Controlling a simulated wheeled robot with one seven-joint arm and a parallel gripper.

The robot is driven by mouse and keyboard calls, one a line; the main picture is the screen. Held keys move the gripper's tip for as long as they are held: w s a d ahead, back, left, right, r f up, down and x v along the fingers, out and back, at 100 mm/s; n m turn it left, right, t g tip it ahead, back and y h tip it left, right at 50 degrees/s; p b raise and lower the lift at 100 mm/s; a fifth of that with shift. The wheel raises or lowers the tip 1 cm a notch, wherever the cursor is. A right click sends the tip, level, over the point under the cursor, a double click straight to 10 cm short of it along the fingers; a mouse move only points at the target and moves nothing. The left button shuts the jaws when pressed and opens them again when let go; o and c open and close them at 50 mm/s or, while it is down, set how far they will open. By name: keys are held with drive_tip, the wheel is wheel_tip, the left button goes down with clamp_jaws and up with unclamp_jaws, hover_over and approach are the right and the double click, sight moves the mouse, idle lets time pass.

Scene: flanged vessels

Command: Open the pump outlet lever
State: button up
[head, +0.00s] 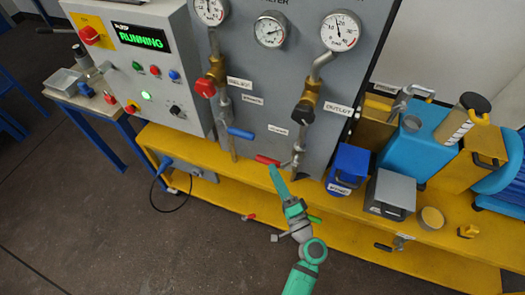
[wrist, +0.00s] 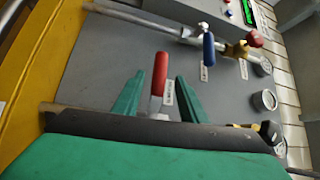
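The outlet lever has a red handle (head: 267,160) and sits low on the right-hand pipe, below the OUTLET label (head: 339,108). The handle points left from the pipe in the head view. My gripper (head: 274,170) reaches up from below, with its fingertips close to the handle. In the wrist view my gripper (wrist: 160,78) is open, and the red handle (wrist: 160,73) shows between its two teal fingers. I cannot tell whether the handle lies inside the grip or just beyond the fingertips. No contact is visible.
A blue lever (head: 240,133) is on the left pipe, up and left of the red one. A blue box (head: 349,165) and a grey box (head: 391,190) stand on the yellow bench to the right. The control panel (head: 150,60) shows RUNNING. Open floor lies front left.

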drive_tip(key=x, duration=1)
drive_tip(key=shift+f, duration=0.1)
clamp_jaws()
